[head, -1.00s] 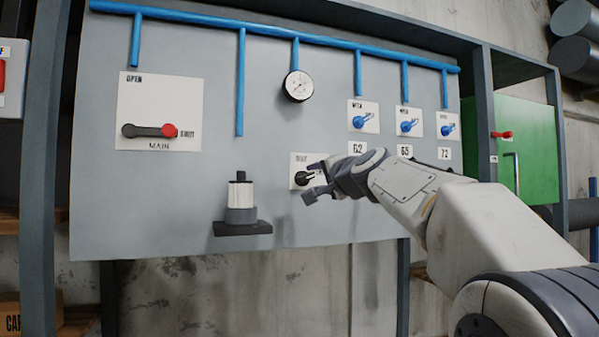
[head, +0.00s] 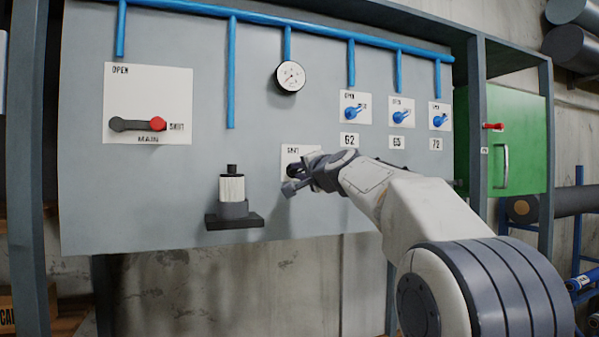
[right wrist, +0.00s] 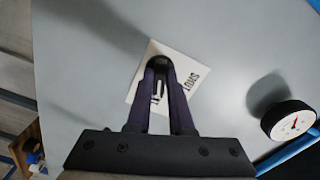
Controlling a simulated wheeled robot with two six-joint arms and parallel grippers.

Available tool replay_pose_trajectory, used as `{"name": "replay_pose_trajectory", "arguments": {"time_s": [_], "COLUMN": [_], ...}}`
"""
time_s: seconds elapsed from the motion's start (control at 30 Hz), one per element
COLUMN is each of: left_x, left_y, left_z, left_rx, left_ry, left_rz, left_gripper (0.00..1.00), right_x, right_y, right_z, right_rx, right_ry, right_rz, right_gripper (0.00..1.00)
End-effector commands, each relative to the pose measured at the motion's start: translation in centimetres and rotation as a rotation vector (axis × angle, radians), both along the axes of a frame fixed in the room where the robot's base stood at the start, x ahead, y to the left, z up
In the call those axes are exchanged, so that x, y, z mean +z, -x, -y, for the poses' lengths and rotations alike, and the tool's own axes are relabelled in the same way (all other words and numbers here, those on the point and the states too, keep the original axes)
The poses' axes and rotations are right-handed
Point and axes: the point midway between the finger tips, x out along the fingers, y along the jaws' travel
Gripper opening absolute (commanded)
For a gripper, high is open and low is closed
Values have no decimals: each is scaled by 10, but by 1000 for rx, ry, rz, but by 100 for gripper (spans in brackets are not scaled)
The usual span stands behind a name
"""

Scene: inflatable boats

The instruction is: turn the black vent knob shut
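The black vent knob (right wrist: 159,63) sits on a small white plate (right wrist: 198,73) on the grey panel. In the head view the plate (head: 288,152) shows behind my right gripper, and the knob is mostly hidden. My right gripper (head: 290,180) is at the knob. In the right wrist view its two dark fingers (right wrist: 160,72) lie close on either side of the knob, with a narrow gap between them, and appear shut on it. The knob's exact pointing direction is hidden by the fingers. My left gripper is in neither view.
A black-and-white cylinder on a dark shelf (head: 236,222) juts out left of the knob. A gauge (head: 290,77) is above. A red-ended main lever (head: 157,124) is at left, several blue valves (head: 354,111) at upper right, and a green door (head: 520,140) beyond.

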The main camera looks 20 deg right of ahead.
Motion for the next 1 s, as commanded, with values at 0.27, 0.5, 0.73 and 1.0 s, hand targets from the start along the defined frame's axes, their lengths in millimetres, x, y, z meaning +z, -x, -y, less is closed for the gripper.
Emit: {"name": "replay_pose_trajectory", "arguments": {"time_s": [0.27,0.5,0.73,1.0], "left_x": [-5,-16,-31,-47], "left_y": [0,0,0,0], "left_z": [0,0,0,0], "left_rx": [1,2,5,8], "left_ry": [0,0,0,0], "left_rz": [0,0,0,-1], "left_gripper": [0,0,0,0], "right_x": [-1,-3,-3,-3], "right_y": [0,0,0,0], "right_z": [0,0,0,0], "right_rx": [0,1,0,1], "right_ry": [47,194,404,663], "right_rz": [2,7,14,22], "right_gripper": [0,0,0,0]}}
